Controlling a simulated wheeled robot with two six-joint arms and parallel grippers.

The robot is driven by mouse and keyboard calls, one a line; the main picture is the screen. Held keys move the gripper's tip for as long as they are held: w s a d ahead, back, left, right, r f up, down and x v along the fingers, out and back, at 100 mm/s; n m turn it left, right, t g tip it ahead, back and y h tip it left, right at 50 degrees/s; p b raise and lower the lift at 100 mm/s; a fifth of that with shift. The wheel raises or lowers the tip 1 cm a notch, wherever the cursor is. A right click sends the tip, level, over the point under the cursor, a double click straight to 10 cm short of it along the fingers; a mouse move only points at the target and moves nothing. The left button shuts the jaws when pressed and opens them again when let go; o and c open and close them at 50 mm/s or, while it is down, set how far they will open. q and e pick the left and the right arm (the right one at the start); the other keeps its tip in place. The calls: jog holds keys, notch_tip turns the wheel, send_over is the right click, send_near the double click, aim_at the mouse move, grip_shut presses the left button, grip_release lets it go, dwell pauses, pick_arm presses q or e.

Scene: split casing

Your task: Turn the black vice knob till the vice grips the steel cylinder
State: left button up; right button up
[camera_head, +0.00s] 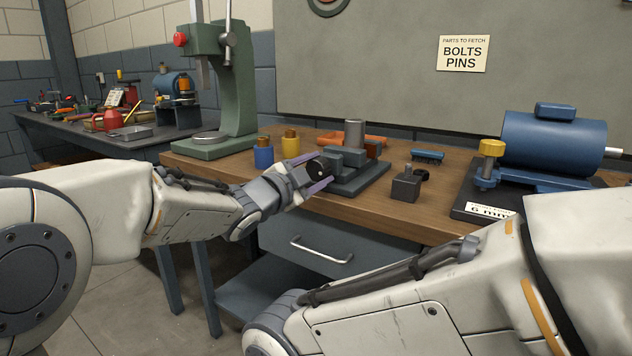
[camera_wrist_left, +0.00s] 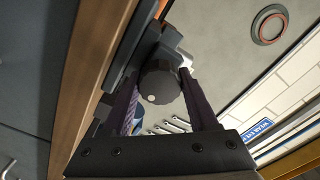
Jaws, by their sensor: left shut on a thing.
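The grey vice (camera_head: 362,178) sits at the front of the wooden bench. The steel cylinder (camera_head: 354,134) stands upright at its jaws; whether a gap is left between jaws and cylinder cannot be told. The black vice knob (camera_head: 316,167) is at the vice's left end, and it also shows in the left wrist view (camera_wrist_left: 158,84) with a pale dot on its face. My left gripper (camera_head: 319,173) is shut on the knob, one finger on each side of it. My right arm shows at the lower right; its gripper is out of view.
A green press (camera_head: 238,85) and blue and yellow bottles (camera_head: 263,153) stand left of the vice. A small dark block (camera_head: 406,186) and a blue motor (camera_head: 553,142) are to the right. A drawer handle (camera_head: 321,251) juts out below the bench's front edge.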

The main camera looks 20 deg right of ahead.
pick_arm(q)
jog(key=m+b, duration=0.1)
jog(key=m, duration=0.1)
jog(key=m+b, duration=0.1)
jog(key=shift+s+d+f+m+b, duration=0.1)
jog(key=shift+f+m+b, duration=0.15)
jog(key=shift+m+b, duration=0.15)
jog(key=m+b, duration=0.2)
jog(key=m, duration=0.1)
jog(key=shift+m, duration=0.3)
jog(key=m+b, duration=0.2)
jog(key=m, duration=0.1)
jog(key=shift+r+m+b, duration=0.1)
jog(key=shift+m+b, duration=0.7)
jog(key=shift+m, duration=0.4)
jog(key=o, duration=1.4)
jog(key=shift+c, duration=0.2)
jog(key=shift+r, duration=0.1)
